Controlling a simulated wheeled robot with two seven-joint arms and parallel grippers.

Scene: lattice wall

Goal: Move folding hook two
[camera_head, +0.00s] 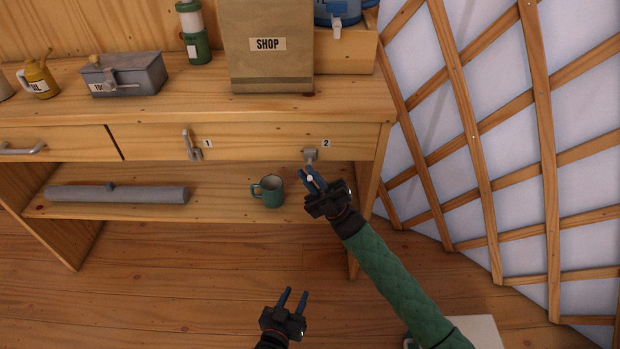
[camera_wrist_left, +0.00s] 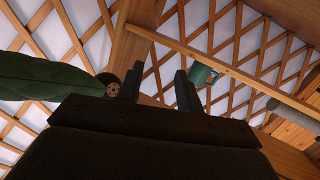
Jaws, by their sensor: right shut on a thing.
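Folding hook two (camera_head: 309,154) is a small grey metal hook on the drawer front, just below and left of the label 2. My right gripper (camera_head: 313,178) is at it, with blue fingers shut on the hook's lower arm; a pale rounded end shows between the fingers, and the rest of the grip is partly hidden. My left gripper (camera_head: 294,294) is low in the head view, over the floor, apart from everything. Its fingers are spread and empty; they also show in the left wrist view (camera_wrist_left: 199,88).
Hook one (camera_head: 192,146) hangs beside the label 1. A green mug (camera_head: 268,191) stands on the lower shelf just left of my right gripper, with a long grey bar (camera_head: 117,194) farther left. The paper SHOP bag (camera_head: 268,70) stands on the bench top. A lattice wall (camera_head: 500,120) closes the right side.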

